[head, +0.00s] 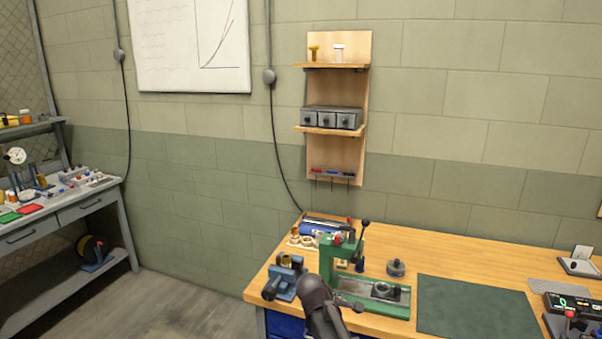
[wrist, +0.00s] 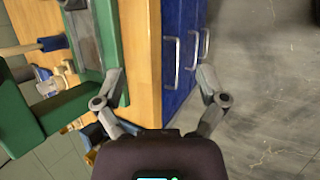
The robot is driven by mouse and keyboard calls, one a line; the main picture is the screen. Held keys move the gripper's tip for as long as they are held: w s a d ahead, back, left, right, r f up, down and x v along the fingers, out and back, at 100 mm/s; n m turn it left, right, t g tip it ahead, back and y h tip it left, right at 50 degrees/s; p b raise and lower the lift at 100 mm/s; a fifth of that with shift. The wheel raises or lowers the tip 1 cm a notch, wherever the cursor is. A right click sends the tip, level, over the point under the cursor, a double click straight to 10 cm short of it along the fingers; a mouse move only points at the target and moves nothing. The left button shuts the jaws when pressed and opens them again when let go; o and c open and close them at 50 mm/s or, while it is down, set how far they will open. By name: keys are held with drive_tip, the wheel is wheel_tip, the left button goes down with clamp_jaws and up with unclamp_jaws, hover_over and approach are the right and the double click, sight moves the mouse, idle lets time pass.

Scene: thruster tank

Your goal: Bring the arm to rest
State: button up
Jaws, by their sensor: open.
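My gripper (wrist: 160,82) shows in the wrist view with its two grey fingers spread wide and nothing between them. Behind the fingers are the wooden bench edge and the blue drawer front (wrist: 182,60). In the head view, a dark part of my arm reaches up from the bottom edge in front of the green press (head: 337,262) and the workbench (head: 400,245). The fingers are hard to make out there.
The green press (wrist: 108,30) stands close to the left finger in the wrist view. A blue vise (head: 286,280) is at the bench's left end. A green mat (head: 475,305) lies clear. Open floor (head: 190,300) separates the bench from a grey table (head: 75,200).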

drive_tip(key=s+d+f+m+g+y+b, duration=0.1)
drive_tip(key=s+d+f+m+g+y, duration=0.1)
drive_tip(key=s+m, duration=0.4)
drive_tip(key=s+d+f+m+g+y, duration=0.1)
drive_tip(key=s+d+f+m+y, duration=0.2)
drive_tip(key=s+m, duration=0.4)
drive_tip(key=shift+s+d+f+g+y+b, duration=0.15)
drive_tip(key=shift+s+d+g+y+b, duration=0.25)
drive_tip(key=shift+s, duration=0.3)
idle(1.0)
